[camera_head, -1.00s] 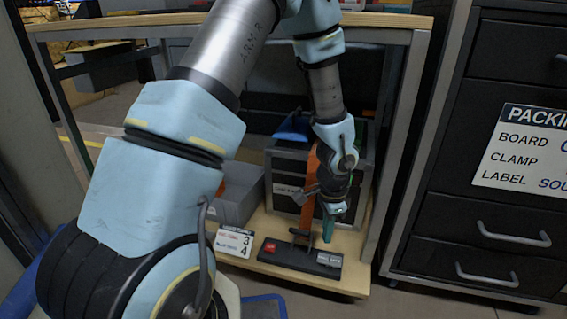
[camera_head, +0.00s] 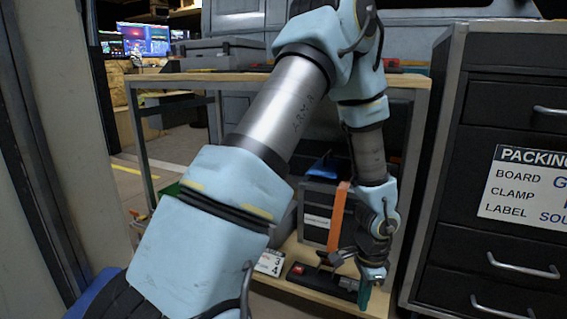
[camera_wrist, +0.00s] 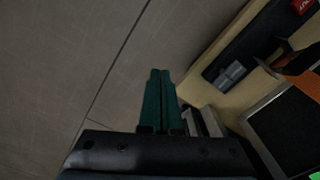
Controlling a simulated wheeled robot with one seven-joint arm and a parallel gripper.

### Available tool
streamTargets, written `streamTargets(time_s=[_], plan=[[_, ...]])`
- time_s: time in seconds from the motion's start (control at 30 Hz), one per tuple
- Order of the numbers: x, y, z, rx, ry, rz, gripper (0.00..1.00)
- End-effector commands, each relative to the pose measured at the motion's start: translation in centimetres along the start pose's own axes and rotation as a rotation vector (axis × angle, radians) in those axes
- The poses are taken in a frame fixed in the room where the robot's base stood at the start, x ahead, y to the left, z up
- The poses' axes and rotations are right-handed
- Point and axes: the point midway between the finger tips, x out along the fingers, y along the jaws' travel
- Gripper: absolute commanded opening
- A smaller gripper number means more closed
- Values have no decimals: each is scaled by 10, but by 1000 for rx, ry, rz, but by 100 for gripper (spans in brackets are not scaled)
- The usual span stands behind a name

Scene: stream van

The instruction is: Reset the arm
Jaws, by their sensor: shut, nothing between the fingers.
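My gripper (camera_head: 365,293) hangs at the end of my arm, pointing down near the front right edge of the low wooden shelf (camera_head: 375,305). In the wrist view, my gripper's two green fingers (camera_wrist: 159,92) are pressed together with nothing between them. They point over bare floor (camera_wrist: 70,60), beside the shelf edge. My arm (camera_head: 290,105) reaches across the middle of the head view, bent downward at the right, and hides part of the bench and shelf.
A black device (camera_head: 318,279) with a red part lies on the shelf beside a number card (camera_head: 271,262). A dark crate (camera_head: 317,205) with an orange strap (camera_head: 338,215) stands behind. A black drawer cabinet (camera_head: 460,190) with a packing sign (camera_head: 525,187) is at right.

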Motion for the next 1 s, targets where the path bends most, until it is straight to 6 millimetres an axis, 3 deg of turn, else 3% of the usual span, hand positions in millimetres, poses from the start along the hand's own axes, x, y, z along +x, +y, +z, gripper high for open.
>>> streamTargets(time_s=[0.27, 0.47, 0.73, 1.0], plan=[[-34, -21, 26, -135, -3, -25, 0], [-68, -38, 57, -286, -6, -48, 0], [-144, -60, 129, -645, 8, -85, 0], [-224, -53, 211, -1102, 63, -102, 0]])
